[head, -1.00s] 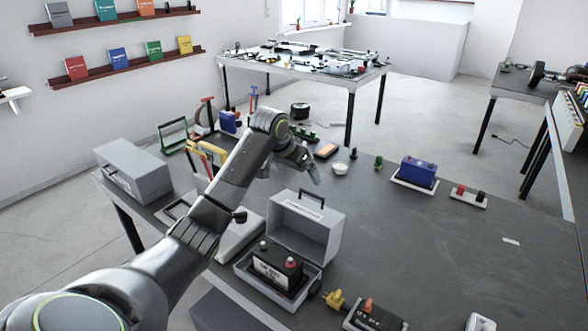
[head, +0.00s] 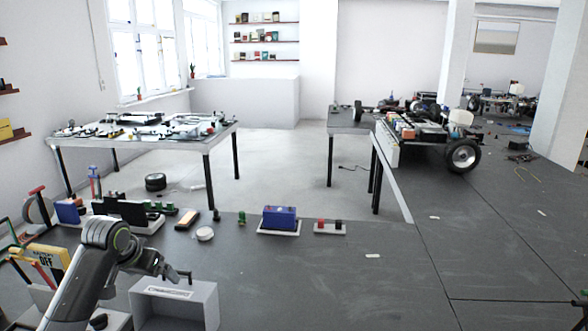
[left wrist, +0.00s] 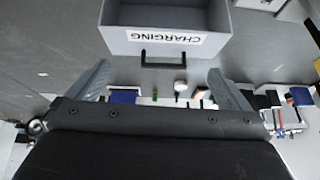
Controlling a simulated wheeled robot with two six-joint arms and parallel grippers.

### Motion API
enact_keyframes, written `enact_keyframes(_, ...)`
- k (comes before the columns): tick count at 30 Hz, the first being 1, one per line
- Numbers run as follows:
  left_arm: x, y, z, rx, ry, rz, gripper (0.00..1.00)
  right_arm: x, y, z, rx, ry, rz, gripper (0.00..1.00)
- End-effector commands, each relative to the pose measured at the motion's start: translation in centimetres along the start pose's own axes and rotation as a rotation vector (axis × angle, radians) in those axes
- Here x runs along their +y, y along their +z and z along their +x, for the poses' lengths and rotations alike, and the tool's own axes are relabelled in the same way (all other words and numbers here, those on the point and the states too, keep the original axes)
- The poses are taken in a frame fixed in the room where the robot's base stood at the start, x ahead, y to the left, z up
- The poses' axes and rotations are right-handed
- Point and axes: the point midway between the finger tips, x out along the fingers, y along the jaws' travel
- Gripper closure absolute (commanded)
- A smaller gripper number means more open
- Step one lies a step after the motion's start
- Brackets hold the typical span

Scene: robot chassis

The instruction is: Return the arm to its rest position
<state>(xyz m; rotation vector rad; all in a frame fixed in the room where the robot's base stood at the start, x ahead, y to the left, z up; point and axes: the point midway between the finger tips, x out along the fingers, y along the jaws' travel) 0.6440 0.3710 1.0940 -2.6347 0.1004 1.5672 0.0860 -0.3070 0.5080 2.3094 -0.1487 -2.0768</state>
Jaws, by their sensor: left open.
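My left arm enters the head view at the lower left, bent at its elbow. Its gripper (head: 172,270) hangs just above and behind the grey box (head: 176,303) with a white label. In the left wrist view the fingers (left wrist: 158,76) are spread wide with nothing between them. The same box, labelled CHARGING, shows at the top of that view, and its dark handle (left wrist: 165,58) lies in the space ahead of the fingers without visible contact.
A blue battery (head: 279,217) on a white tray and a red and black terminal block (head: 329,227) stand on the dark table. A white round cup (head: 205,234) is nearer the arm. A yellow tool case (head: 48,258) is at far left.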

Motion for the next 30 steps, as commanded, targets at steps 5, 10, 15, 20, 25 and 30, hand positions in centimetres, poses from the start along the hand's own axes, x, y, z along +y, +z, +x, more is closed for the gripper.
enact_keyframes(5, 2.8, 9.0, 4.4, -0.053, -0.015, 0.032, 0.0, 0.1, 0.0, 0.0, 0.0, 0.001, 0.0, 0.47)
enact_keyframes(10, 5.2, 17.3, 6.2, -0.086, -0.028, 0.043, 0.0, 0.0, 0.0, 0.0, 0.0, 0.001, 0.0, 0.47)
enact_keyframes(15, 7.5, 25.3, 6.0, -0.112, -0.044, 0.031, 0.0, 0.0, 0.0, 0.0, 0.0, 0.0, 0.0, 0.47)
enact_keyframes(20, 9.2, 32.1, 4.2, -0.132, -0.066, -0.001, 0.0, 0.0, 0.0, 0.0, 0.0, 0.0, 0.0, 0.47)
enact_keyframes(25, 10.3, 37.3, 1.5, -0.15, -0.098, -0.04, 0.0, 0.0, 0.0, 0.0, 0.0, 0.0, 0.0, 0.47)
enact_keyframes(30, 10.8, 40.5, -0.8, -0.163, -0.129, -0.073, 0.0, 0.0, 0.0, 0.0, 0.0, 0.0, 0.0, 0.47)
